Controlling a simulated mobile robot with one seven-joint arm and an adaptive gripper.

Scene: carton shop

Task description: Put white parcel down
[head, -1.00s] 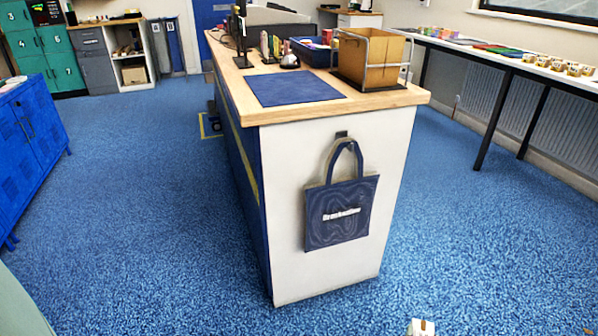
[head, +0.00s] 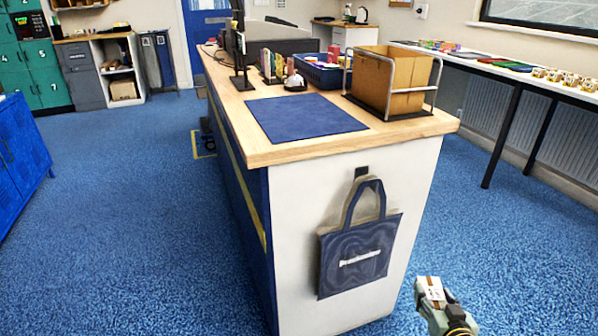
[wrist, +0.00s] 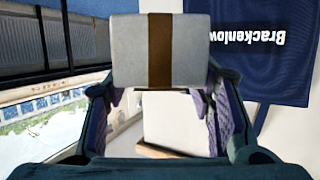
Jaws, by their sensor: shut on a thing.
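The white parcel (head: 432,293), a small box with a brown tape strip, is held in my gripper (head: 440,306) at the bottom right of the head view. In the wrist view the parcel (wrist: 135,52) sits between the two fingers of my gripper (wrist: 162,97), which press on its sides. It is clear of the counter, to the right of its white end panel and below the top. The wood-topped counter (head: 405,130) carries a blue mat (head: 303,118) on its near part, with nothing on it.
A navy tote bag (head: 358,262) hangs on the counter's end and shows close by in the wrist view (wrist: 262,75). A cardboard box in a metal frame (head: 390,80) stands right of the mat. A blue basket (head: 322,72) and small items stand behind. Floor is open around.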

